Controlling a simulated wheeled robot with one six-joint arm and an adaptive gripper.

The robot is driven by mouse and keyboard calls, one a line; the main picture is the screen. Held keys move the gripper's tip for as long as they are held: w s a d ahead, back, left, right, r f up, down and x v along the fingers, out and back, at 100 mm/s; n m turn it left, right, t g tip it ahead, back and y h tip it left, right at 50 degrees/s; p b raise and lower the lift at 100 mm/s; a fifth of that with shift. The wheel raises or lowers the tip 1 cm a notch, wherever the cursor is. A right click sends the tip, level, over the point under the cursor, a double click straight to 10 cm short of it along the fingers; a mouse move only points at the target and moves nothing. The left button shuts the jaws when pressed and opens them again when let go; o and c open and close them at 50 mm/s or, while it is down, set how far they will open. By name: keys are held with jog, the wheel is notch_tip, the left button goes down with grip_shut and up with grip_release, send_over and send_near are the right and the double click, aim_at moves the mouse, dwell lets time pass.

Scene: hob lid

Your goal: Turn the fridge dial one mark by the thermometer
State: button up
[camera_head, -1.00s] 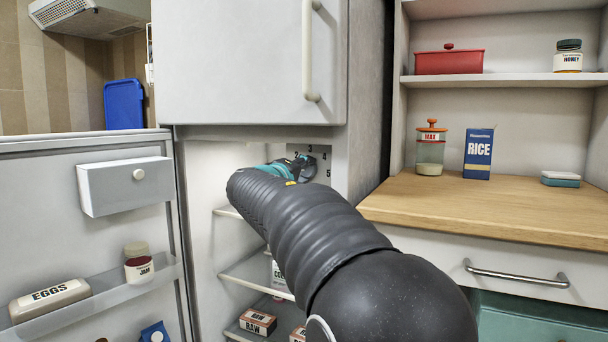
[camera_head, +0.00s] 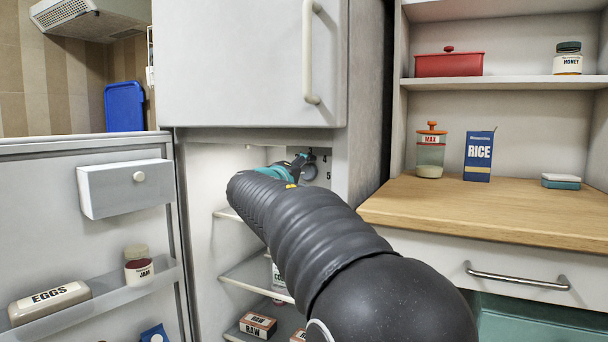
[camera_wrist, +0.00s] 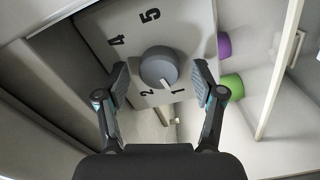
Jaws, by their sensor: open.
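The fridge dial (camera_wrist: 158,67) is a round grey knob on a pale plate (camera_wrist: 185,30) with black numbers. In the wrist view its white pointer lies between 2 and 1, closer to 1. The 3 is hidden there, apparently behind a finger. My gripper (camera_wrist: 160,78) is open, with one finger on each side of the dial; I cannot tell whether either touches it. In the head view the dial (camera_head: 309,173) shows just below my gripper (camera_head: 301,160), inside the fridge's upper right. I cannot make out a thermometer.
The open fridge door (camera_head: 120,235) with eggs and jam stands left. An upper closed door (camera_head: 245,60) hangs above my gripper. Shelves (camera_head: 258,272) with food lie below. A wooden counter (camera_head: 520,215) is right. A purple thing (camera_wrist: 223,45) and a green thing (camera_wrist: 232,87) are beside the plate.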

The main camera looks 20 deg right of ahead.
jog(key=v, duration=1.2)
